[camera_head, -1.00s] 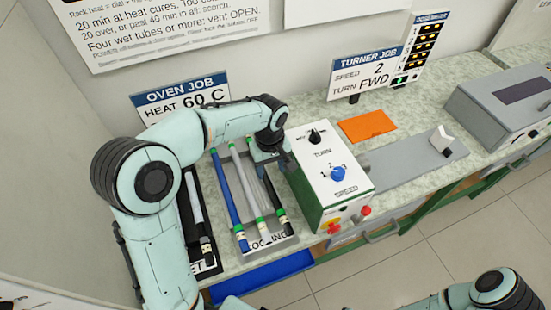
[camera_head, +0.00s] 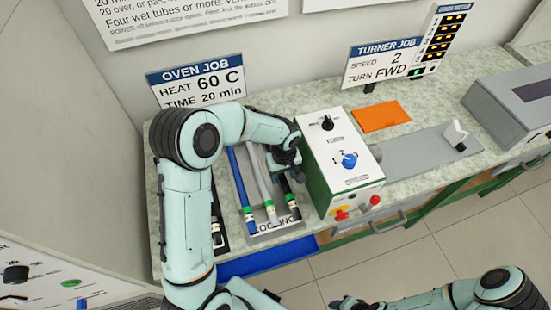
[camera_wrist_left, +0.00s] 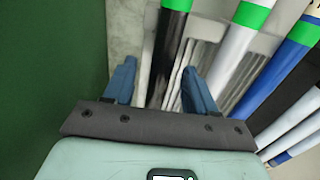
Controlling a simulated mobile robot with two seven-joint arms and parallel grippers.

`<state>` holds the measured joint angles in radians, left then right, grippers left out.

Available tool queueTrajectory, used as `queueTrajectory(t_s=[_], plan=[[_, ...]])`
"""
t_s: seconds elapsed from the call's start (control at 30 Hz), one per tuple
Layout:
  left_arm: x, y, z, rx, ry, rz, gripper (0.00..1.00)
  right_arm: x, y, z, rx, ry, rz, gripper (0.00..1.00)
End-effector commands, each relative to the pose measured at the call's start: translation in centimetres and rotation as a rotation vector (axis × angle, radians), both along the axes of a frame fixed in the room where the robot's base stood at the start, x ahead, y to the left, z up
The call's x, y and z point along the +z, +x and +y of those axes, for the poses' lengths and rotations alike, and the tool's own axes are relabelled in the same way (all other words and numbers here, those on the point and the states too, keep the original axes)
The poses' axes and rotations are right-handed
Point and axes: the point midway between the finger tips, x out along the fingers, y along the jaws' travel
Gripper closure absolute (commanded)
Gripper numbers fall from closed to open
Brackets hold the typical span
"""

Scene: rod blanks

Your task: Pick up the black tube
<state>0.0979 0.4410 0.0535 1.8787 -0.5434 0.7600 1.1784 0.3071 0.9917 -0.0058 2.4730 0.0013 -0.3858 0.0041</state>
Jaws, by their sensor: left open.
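The black tube (camera_head: 285,186) lies at the right side of the cooling rack (camera_head: 290,228), beside the white turner box. Its near end has a green band, and my gripper hides its far part in the head view. My left gripper (camera_head: 287,160) is over the tube, open and empty. In the left wrist view the black tube (camera_wrist_left: 166,48) runs between the open fingers of the left gripper (camera_wrist_left: 158,90), nearer the left finger; I cannot tell the height gap. A dark part at the bottom edge may be my right gripper (camera_head: 346,302).
A grey-white tube (camera_head: 263,185) and a blue tube (camera_head: 240,185) lie left of the black one. The turner box (camera_head: 342,165) stands close on the gripper's right. An orange sheet (camera_head: 381,116) lies behind it. A blue tray (camera_head: 268,258) is below the bench front.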

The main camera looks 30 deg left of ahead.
Motion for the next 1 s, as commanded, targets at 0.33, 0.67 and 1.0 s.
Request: queueTrajectory(t_s=[0.33, 0.67, 1.0], plan=[[-0.5, 0.0, 0.0, 0.000, -0.001, -0.001, 0.63, 0.0, -0.1, 0.0, 0.000, 0.000, 0.001, 0.57], [-0.5, 0.0, 0.0, 0.000, 0.000, -0.001, 1.00, 0.0, -0.1, 0.0, 0.000, 0.000, 0.001, 0.57], [1.6, 0.1, 0.0, 0.000, 0.001, -0.006, 1.00, 0.0, 0.0, 0.0, 0.000, 0.000, 0.000, 0.57]])
